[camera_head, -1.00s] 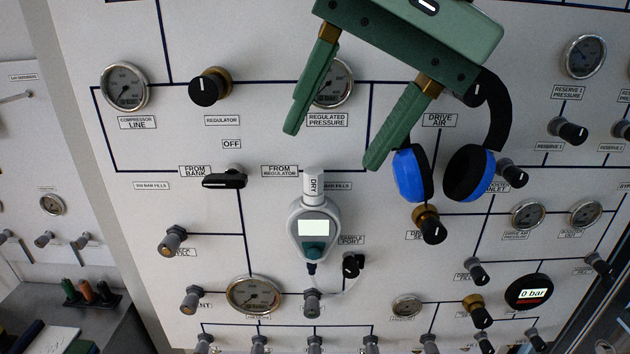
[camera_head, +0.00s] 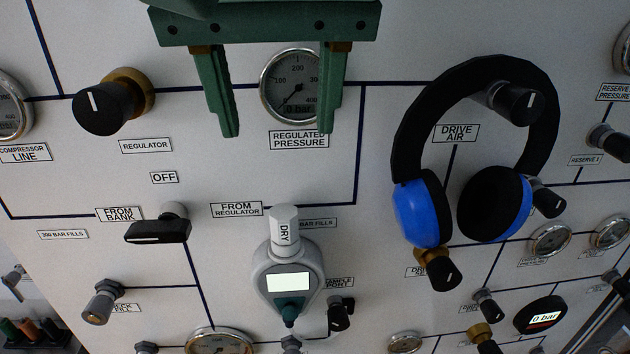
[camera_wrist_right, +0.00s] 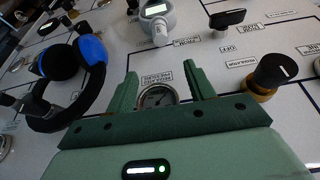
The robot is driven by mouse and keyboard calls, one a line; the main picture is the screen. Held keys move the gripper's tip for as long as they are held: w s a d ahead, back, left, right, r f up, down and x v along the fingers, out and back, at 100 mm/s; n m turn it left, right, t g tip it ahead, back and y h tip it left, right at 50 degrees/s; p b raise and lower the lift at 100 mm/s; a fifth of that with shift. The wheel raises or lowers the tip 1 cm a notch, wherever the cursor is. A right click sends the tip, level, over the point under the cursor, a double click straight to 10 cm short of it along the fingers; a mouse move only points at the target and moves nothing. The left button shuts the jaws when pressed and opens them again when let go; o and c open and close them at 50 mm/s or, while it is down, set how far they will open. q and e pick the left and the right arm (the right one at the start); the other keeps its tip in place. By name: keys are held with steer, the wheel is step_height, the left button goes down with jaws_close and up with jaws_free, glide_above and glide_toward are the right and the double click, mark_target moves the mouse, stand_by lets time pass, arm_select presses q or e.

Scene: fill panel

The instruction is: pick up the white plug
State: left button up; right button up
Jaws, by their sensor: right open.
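The white plug (camera_head: 284,226), marked DRY, stands upright on top of the grey gas analyser (camera_head: 287,262), which has a lit screen and a teal lower part. The plug also shows in the wrist view (camera_wrist_right: 161,36), upside down there, beyond the fingertips. My right gripper (camera_head: 278,134) is open and empty, with its green fingers pointing down in the head view. It is above the plug, clear of it, with the regulated pressure gauge (camera_head: 291,84) showing between the fingers. It also shows in the wrist view (camera_wrist_right: 161,70). My left gripper is not in view.
Black and blue headphones (camera_head: 418,213) hang on the panel to the right of the plug. The regulator knob (camera_head: 97,108) sticks out at left, and a black valve handle (camera_head: 158,230) sits left of the plug. The panel just above the plug is free.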

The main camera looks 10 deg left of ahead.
glide_toward(284, 214)
steer(key=x, duration=0.4)
steer(key=shift+w+f, duration=0.15)
steer(key=shift+w, duration=0.05)
steer(key=shift+w+f, duration=0.2)
steer(key=shift+f, duration=0.4)
steer(key=x, duration=0.3)
steer(key=shift+a+f+p, duration=0.1)
steer(key=shift+f+p, duration=0.2)
steer(key=shift+f, duration=0.05)
steer(key=shift+w+a+f, duration=0.1)
steer(key=shift+w+f, duration=0.15)
steer(key=shift+f, duration=0.15)
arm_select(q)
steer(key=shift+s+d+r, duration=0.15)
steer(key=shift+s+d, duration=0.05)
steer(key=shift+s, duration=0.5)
arm_select(e)
steer(key=shift+s, duration=0.1)
steer(key=c, duration=1)
